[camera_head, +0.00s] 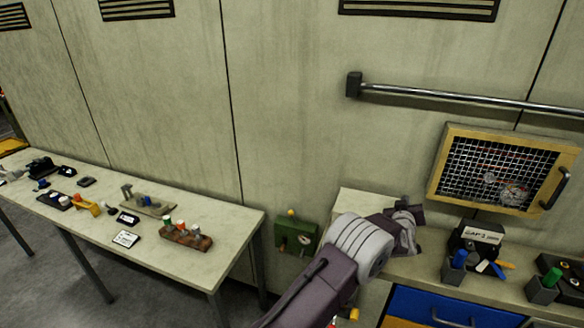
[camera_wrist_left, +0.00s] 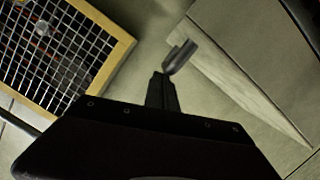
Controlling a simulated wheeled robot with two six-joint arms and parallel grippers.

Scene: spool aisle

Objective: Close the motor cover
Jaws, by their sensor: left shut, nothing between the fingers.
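The motor cover (camera_head: 440,187) is a wire-mesh panel in a yellow frame on the wall at the right of the head view. It has a black handle (camera_head: 556,188) on its right side, and reddish and metal parts show behind the mesh. I cannot tell whether its frame sits flush. The cover also shows at the upper left of the left wrist view (camera_wrist_left: 113,52). My left gripper (camera_head: 408,212) is left of and below the cover, apart from it, above the bench. Its fingers (camera_wrist_left: 164,88) are shut and empty. My right gripper is not in view.
A metal rail (camera_head: 450,97) runs along the wall above the cover. Below it, a bench (camera_head: 425,268) carries a labelled black box (camera_head: 475,245), cups and tools. A green box (camera_head: 296,237) is on the wall. A long table (camera_head: 165,255) with small parts stands left.

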